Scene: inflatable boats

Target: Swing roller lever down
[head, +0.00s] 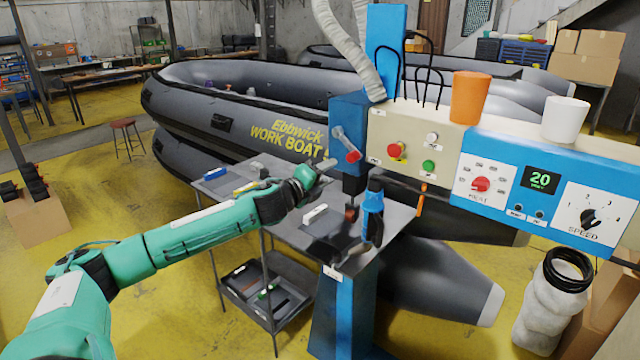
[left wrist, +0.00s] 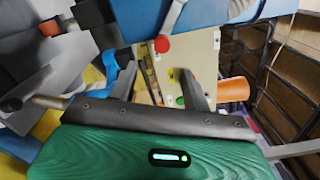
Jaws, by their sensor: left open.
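The roller lever (head: 345,141) is a short grey bar with a red knob on the blue head of the machine, left of the cream control panel. The lever's red knob (left wrist: 161,45) also shows in the left wrist view, beyond my fingers. My left gripper (head: 324,166) is open and empty, left of the lever and slightly below it in the head view. In the left wrist view its fingers (left wrist: 160,86) stand apart with the panel behind them. I see no contact with the lever. My right gripper is not in view.
A grey work table (head: 300,245) with small tools lies under my left arm. The cream panel (head: 410,140) has red and green buttons. An orange cup (head: 470,97) and a white cup (head: 564,120) stand on the machine. A grey boat (head: 245,105) is behind.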

